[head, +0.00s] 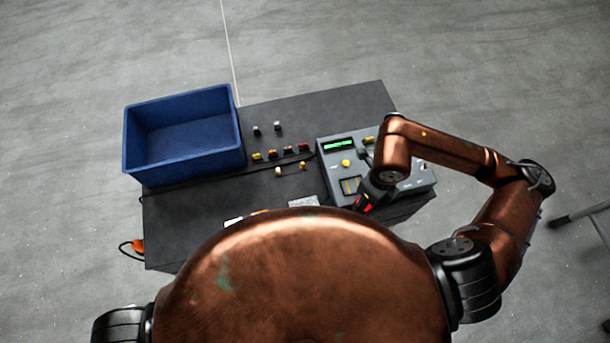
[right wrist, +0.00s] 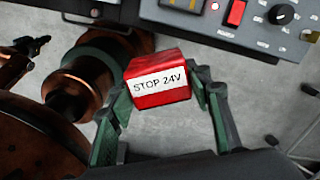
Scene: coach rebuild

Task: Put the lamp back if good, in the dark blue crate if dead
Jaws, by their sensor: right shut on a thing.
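My right gripper (head: 366,197) is shut on a red block-shaped lamp (right wrist: 158,90) with a white label reading "STOP 24V". In the right wrist view the lamp sits between the two green-edged fingers (right wrist: 163,92). In the head view only a little red of the lamp (head: 359,203) shows, near the front edge of the grey device. The dark blue crate (head: 190,164) stands at the back left of the dark table and looks empty. My left gripper is outside the views.
The grey device (head: 424,184) with a green-lit display (head: 339,145) and yellow button (head: 346,163) stands at the table's right, partly behind my right arm. Several small coloured parts (head: 288,150) lie between crate and device. A pale card (head: 303,201) lies near the front. My body hides the front edge.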

